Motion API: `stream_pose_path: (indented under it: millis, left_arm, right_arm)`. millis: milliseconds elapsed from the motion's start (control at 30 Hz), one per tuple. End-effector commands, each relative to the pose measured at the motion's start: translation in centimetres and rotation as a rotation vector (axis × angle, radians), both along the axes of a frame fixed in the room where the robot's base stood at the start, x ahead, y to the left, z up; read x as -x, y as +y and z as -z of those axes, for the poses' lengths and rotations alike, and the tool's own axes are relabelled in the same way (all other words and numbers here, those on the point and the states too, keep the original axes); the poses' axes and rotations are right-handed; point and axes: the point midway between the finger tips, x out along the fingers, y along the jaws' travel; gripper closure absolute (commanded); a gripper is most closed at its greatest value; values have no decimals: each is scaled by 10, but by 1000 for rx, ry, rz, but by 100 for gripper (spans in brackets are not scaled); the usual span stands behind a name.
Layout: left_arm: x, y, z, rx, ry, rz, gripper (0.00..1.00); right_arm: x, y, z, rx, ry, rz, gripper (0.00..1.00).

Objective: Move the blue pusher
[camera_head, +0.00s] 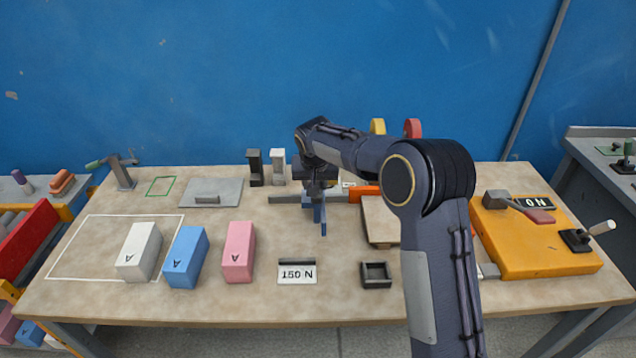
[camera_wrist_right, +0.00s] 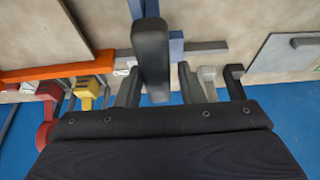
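The blue pusher (camera_head: 323,222) stands near the middle of the table, below my right gripper (camera_head: 316,190), beside a grey bar. My right arm comes in from the right and the gripper points down over the pusher, hiding its upper part. In the right wrist view, a dark finger (camera_wrist_right: 151,55) covers part of the blue pusher (camera_wrist_right: 176,45), and blue shows on both sides of it. The other finger is not clear, so I cannot tell whether the gripper is closed on the pusher. My left gripper is not in view.
A wooden panel (camera_head: 379,228) and an orange bar (camera_head: 364,194) lie right of the pusher. White (camera_head: 140,250), blue (camera_head: 186,256) and pink (camera_head: 239,251) blocks stand front left. A small dark tray (camera_head: 376,283) and a yellow fixture (camera_head: 535,250) are to the right. Two posts stand behind.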

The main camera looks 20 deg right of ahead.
Motion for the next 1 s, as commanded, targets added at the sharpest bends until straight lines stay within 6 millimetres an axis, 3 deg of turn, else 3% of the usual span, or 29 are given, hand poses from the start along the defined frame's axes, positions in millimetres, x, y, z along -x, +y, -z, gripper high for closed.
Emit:
stream_pose_path:
  millis: [100, 467, 800, 1000]
  left_arm:
    - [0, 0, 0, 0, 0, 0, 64]
    - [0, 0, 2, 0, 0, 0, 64]
    - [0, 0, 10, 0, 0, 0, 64]
    - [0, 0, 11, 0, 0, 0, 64]
  right_arm:
    - [0, 1, 0, -1, -1, -3, 51]
    - [2, 0, -6, 2, -2, -1, 51]
    - [22, 6, -56, 1, -4, -3, 51]
    - [29, 7, -71, 1, -1, -2, 51]
